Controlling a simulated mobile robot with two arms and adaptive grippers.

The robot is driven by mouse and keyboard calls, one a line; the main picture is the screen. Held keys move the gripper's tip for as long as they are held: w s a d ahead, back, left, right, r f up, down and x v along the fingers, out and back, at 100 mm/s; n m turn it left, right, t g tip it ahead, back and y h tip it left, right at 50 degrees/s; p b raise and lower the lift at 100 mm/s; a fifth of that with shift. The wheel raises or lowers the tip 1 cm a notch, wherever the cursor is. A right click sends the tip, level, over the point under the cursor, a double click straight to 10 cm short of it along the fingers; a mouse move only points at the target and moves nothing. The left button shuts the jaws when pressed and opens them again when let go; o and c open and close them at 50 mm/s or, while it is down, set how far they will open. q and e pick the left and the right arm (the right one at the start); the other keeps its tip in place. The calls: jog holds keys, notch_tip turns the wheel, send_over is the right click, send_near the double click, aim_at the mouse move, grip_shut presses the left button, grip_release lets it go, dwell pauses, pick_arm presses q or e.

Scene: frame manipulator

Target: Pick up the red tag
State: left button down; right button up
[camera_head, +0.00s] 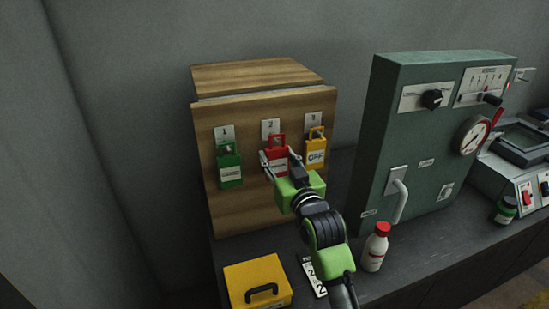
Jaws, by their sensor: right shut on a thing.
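The red tag (277,142) hangs on the front of a wooden board (240,205), below the label marked 2 (271,127). My right gripper (279,161) is at the red tag, with its fingers on either side of the tag's lower part, and is shut on it. The gripper covers part of the tag. A green tag (229,165) hangs to the left under label 1, and a yellow tag marked OFF (316,150) hangs to the right under label 3. My left gripper is not in view.
A green panel box (428,160) with knobs, a gauge and a lever stands at right. A white bottle with a red cap (374,250), a yellow box with a black handle (257,285) and a numbered plate (314,279) are on the dark bench (405,270).

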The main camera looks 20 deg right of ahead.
jog(key=s+r+p, duration=0.1)
jog(key=s+p, duration=0.5)
jog(key=s, duration=1.7)
jog(key=shift+d+r+p, duration=0.35)
jog(key=shift+d, duration=0.05)
dwell(0.4)
